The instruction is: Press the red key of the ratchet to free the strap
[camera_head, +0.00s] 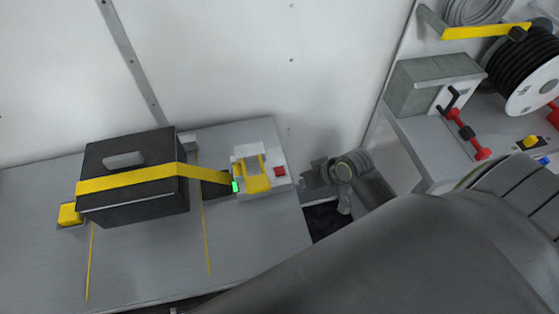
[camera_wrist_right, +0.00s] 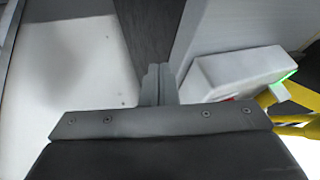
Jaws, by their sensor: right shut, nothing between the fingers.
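The ratchet (camera_head: 252,170), a white block with a yellow handle, sits on the grey bench top. Its red key (camera_head: 279,171) is on its right side. A green light glows at its left. The yellow strap (camera_head: 130,178) runs from the ratchet over a black case (camera_head: 135,205) to a yellow anchor (camera_head: 70,214). My right gripper (camera_head: 311,177) is to the right of the ratchet, apart from the key. In the right wrist view its fingers (camera_wrist_right: 157,84) are shut and empty; the ratchet (camera_wrist_right: 240,72) is to their right, with only a sliver of red showing. My left gripper is not in view.
My dark right arm covers the lower right. A side counter (camera_head: 440,140) carries a grey box (camera_head: 432,82), red-ended tool (camera_head: 466,132) and cable reel (camera_head: 525,75). A dark gap lies right of the bench. The bench front is clear apart from thin yellow lines.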

